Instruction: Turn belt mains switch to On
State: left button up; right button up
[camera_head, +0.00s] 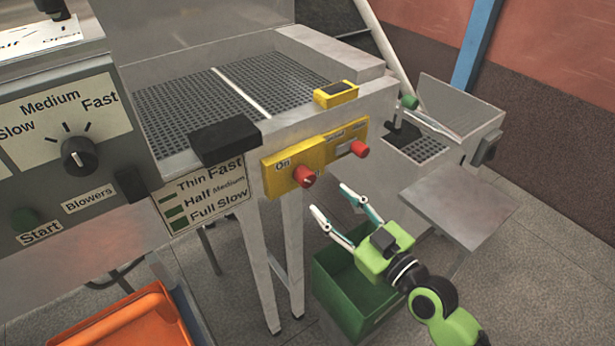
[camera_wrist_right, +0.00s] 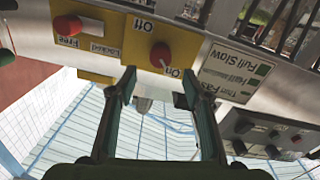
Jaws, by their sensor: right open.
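The belt mains switch is a red knob (camera_head: 305,176) on a yellow plate (camera_head: 281,175) at the front of the belt frame. The word "On" shows left of it in the head view. In the wrist view, which is upside down, the red knob (camera_wrist_right: 160,54) sits between "Off" and "On"; which one it points to is too small to tell surely. My right gripper (camera_head: 330,198) is open and empty, just right of and below the knob, apart from it. In the wrist view its two fingers (camera_wrist_right: 159,80) stand either side of the knob's line. My left gripper is not in view.
A second red knob (camera_head: 359,149), labelled Free and Locked in the wrist view, is close on the right. A black block (camera_head: 224,140) juts out at the left.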

aim_at(310, 182)
jog(key=p+x, duration=0.1)
jog(key=x, duration=0.9)
jog(key=shift+s, duration=0.1)
jog(key=shift+c, duration=0.3)
jog(key=c, duration=1)
